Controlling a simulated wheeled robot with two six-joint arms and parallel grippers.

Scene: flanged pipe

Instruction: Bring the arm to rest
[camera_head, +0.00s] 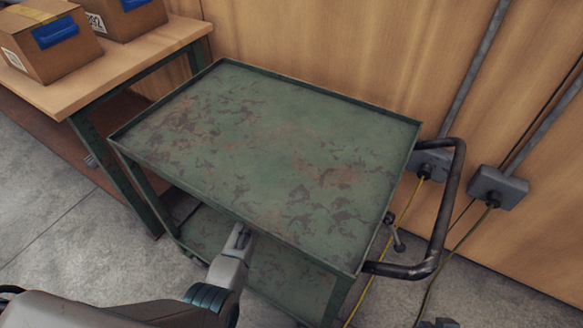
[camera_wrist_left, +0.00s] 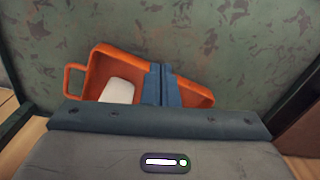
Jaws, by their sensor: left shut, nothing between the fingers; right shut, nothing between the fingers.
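A whitish piece (camera_wrist_left: 117,91) shows inside that container. I cannot tell the distance between the fingers and the container. No flanged pipe shows.
The worn green cart (camera_head: 262,135) has an empty top, a low rim and a dark handle (camera_head: 447,210) at right. A wooden bench (camera_head: 100,80) with cardboard boxes (camera_head: 45,40) stands at upper left.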

